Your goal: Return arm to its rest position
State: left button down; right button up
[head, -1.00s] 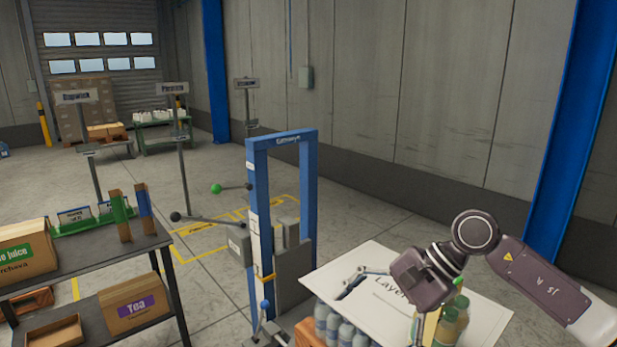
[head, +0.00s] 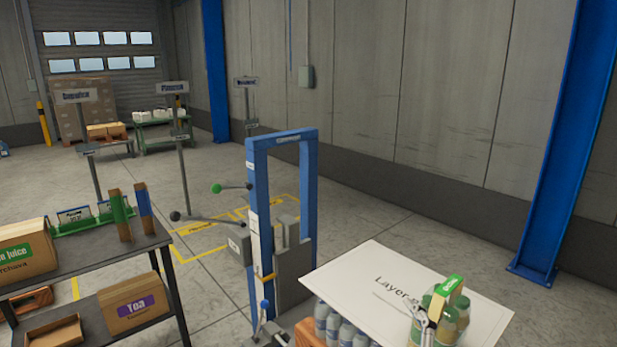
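Neither of my arms shows clearly in the head view, and I see no gripper that I can make out for sure. A white sheet marked "Layer" (head: 370,270) lies on top of several bottles (head: 345,330). A cluster of greenish bottles (head: 460,318) with a green and tan top piece (head: 450,286) stands at the sheet's right front. A small grey metallic piece (head: 424,320) is in front of these bottles; I cannot tell what it is. The lower part of this cluster is cut off by the frame.
A blue frame (head: 309,200) with levers stands in the middle. A dark shelf (head: 100,254) with a juice box (head: 26,250) and a Tea box (head: 134,303) is at left. A blue column (head: 560,150) stands at right. Floor behind the sheet is clear.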

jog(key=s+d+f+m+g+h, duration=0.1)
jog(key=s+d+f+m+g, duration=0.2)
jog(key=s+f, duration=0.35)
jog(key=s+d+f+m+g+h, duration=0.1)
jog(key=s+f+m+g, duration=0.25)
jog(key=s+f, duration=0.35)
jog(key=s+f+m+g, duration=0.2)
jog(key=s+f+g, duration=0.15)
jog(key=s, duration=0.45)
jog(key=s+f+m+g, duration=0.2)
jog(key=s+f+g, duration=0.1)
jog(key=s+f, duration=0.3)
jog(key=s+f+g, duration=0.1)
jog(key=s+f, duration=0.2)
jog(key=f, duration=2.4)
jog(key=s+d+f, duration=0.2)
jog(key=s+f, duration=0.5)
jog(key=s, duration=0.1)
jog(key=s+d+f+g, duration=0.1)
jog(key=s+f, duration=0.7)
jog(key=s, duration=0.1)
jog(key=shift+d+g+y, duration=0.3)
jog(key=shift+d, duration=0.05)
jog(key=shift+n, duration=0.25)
